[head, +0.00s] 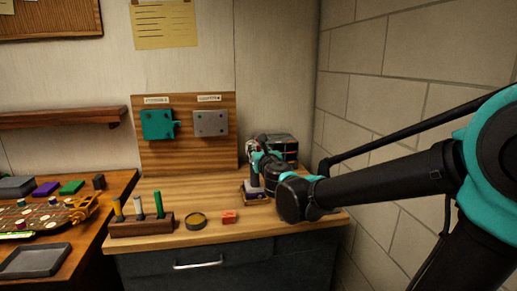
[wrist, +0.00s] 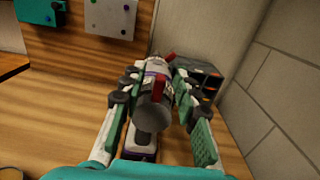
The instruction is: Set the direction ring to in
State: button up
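A tool with a grey rounded end and red parts (wrist: 154,112) stands upright or tilted on a small dark base in the wrist view. A purple-and-white band shows just beyond its grey end. I cannot clearly make out a direction ring or its setting. My gripper (wrist: 157,77) is open, with its green-padded fingers on either side of the tool. The fingertips are close to its far part; contact is not clear. In the head view my gripper (head: 262,160) is over the tool's base (head: 254,193), and my arm hides part of the tool.
A dark case (head: 283,146) with orange marks stands behind my gripper, near the block wall. A panel with teal and grey plates stands behind.

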jog(key=shift+w, duration=0.35)
grip_shut()
dwell(0.3)
jog(key=shift+w+d+f+m, duration=0.15)
jog(key=shift+d+m, duration=0.35)
jog(key=shift+m, duration=0.7)
jog(key=shift+w+d+f+m, duration=0.1)
jog(key=shift+d+m, duration=0.2)
jog(key=shift+m, duration=0.55)
jog(key=shift+w+d+f+m, duration=0.1)
jog(key=shift+d+m, duration=0.2)
jog(key=shift+m, duration=0.55)
